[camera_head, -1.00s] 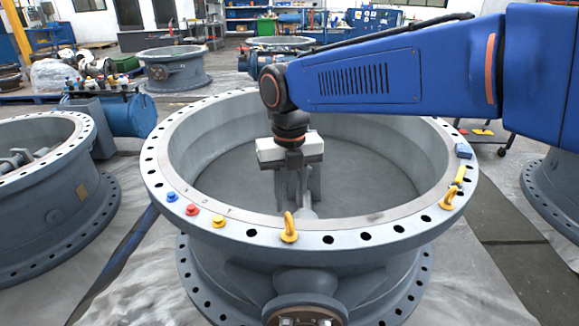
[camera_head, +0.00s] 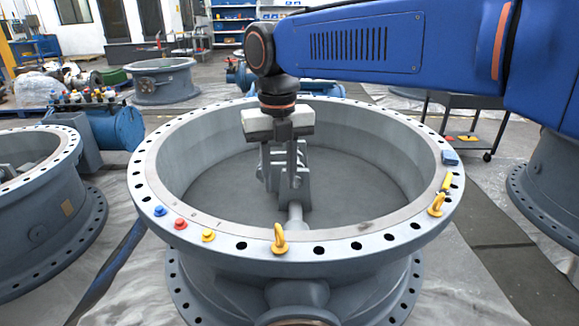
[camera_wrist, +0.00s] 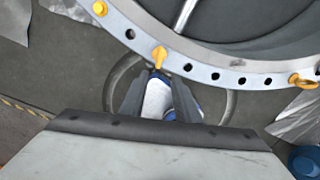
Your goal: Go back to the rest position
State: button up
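The large grey butterfly valve (camera_head: 150,172) stands in front of me, its wide bolted flange facing up. My gripper (camera_head: 282,178) hangs from the blue arm with its fingers pointing down, seen against the valve's open bore. The two fingers stand apart, and I see nothing held in the head view. In the wrist view my gripper (camera_wrist: 160,80) shows two dark fingers with a gap. A white and blue shape shows through that gap; I cannot tell whether it is below the fingers. The valve's flange (camera_wrist: 215,76) crosses the top of that view.
On the flange sit a blue knob (camera_head: 160,210), a red knob (camera_head: 181,224), a yellow knob (camera_head: 208,236), yellow eyebolts (camera_head: 279,240) (camera_head: 436,206) and a blue block (camera_head: 450,158). Other valves stand left (camera_head: 40,220) and right (camera_head: 545,190). A dark cart (camera_head: 470,102) stands behind right.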

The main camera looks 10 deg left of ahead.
jog(key=d+f+m+t+y, duration=0.1)
jog(key=d+f+m+t, duration=0.15)
jog(key=d+m, duration=2)
jog(key=s+d+f+m, duration=0.4)
jog(key=d+m, duration=0.2)
jog(key=d, duration=0.1)
jog(key=s+d+f+m+t, duration=0.1)
jog(key=s+d+f+m, duration=0.3)
jog(key=d+m, duration=0.3)
jog(key=s+d+f+m+t+h, duration=0.1)
jog(key=s+d+f+m, duration=0.3)
jog(key=d+m, duration=0.2)
jog(key=shift+s+d+m, duration=0.35)
jog(key=shift+d, duration=0.55)
jog(key=shift+w+r, duration=0.1)
jog(key=shift+r, duration=0.1)
